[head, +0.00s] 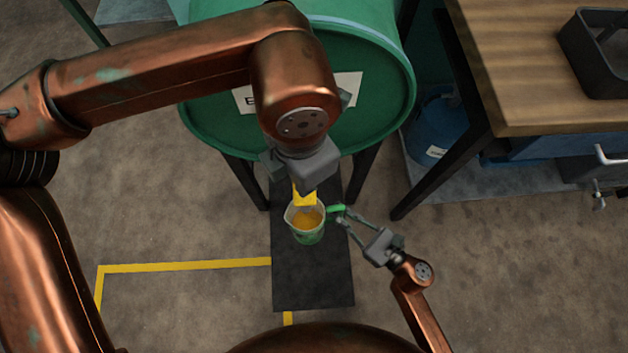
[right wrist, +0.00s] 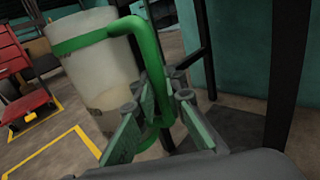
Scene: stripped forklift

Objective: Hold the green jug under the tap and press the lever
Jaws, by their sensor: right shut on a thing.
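The green jug (head: 309,237) is upright below the front of a green drum, with amber liquid inside. In the right wrist view the jug (right wrist: 98,65) has a pale, translucent body, a green band and a green handle. My right gripper (head: 347,219) is shut on the handle, from the right; its fingers (right wrist: 160,115) show on both sides of it. My left gripper (head: 310,168) hangs from above in front of the drum, over the jug. A yellow piece (head: 304,194) shows just under it, possibly the lever. The tap and the left fingertips are hidden.
The green drum (head: 375,105) lies on a dark stand (head: 377,165) at the back. A black mat (head: 315,285) is on the floor beneath the jug. A wooden bench (head: 535,65) with a dark tray (head: 595,60) is at the right. A blue container (head: 437,130) stands beside it.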

